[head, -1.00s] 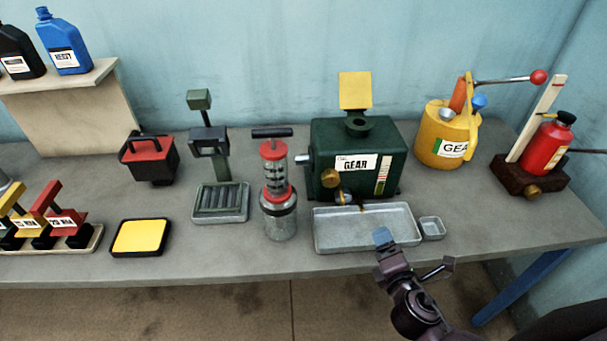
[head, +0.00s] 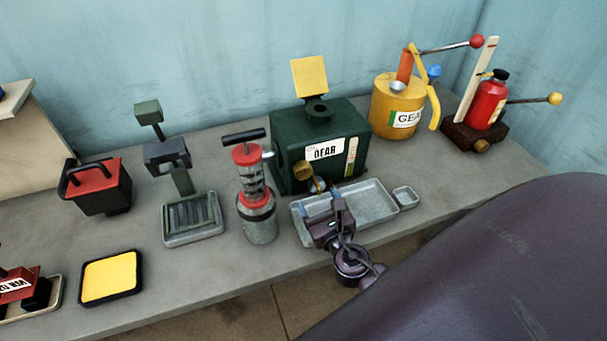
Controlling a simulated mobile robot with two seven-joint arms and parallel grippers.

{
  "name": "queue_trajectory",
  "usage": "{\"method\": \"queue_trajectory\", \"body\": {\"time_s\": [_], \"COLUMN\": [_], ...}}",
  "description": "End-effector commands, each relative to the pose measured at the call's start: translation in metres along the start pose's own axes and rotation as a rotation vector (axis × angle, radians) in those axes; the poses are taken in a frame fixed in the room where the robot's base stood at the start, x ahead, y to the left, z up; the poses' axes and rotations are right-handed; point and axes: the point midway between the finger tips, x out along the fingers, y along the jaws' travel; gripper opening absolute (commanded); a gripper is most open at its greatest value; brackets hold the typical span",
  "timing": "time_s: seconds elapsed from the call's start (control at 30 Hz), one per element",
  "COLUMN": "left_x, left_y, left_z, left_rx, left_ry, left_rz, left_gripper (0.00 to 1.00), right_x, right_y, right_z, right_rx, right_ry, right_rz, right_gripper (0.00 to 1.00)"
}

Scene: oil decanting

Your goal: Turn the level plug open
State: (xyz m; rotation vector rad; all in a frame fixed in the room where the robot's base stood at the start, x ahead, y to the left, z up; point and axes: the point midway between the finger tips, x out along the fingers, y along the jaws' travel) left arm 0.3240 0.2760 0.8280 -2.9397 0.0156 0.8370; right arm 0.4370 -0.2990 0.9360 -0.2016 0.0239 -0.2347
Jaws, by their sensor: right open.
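The green gear housing (head: 345,128) with a "GEAR" label stands at the back of the bench. A round brass plug (head: 304,170) sits on its front face near the lower left. I cannot tell for sure whether it is the level plug, or how far it is turned. My right gripper (head: 328,203) is open, over the front-left part of the grey drip tray (head: 372,203), just below and in front of the brass plug. Its fingers partly hide the tray and the lower fittings; contact with the plug is not clear. My left gripper is out of view.
A red-topped pump jar (head: 258,222) stands close left of my right gripper. A small dish (head: 405,197) is right of the tray. A yellow can (head: 393,112) and red bottle (head: 487,103) stand at the right. A yellow pad (head: 111,277) lies front left.

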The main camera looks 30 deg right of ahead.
Motion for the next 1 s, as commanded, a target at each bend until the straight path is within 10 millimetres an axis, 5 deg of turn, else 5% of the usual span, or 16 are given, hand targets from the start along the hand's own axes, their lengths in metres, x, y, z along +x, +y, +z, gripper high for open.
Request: {"method": "queue_trajectory", "body": {"time_s": [0.5,1.0], "left_x": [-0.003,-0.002], "left_y": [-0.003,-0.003], "left_z": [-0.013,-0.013], "left_rx": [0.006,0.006], "left_ry": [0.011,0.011], "left_rz": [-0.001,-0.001], "left_gripper": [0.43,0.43], "right_x": [0.080,0.092], "right_y": [0.000,0.000], "right_z": [0.001,0.000], "right_rx": [0.004,0.004], "right_ry": [0.000,0.001], "right_rz": [-0.001,0.000], "right_gripper": [0.76,0.74]}}
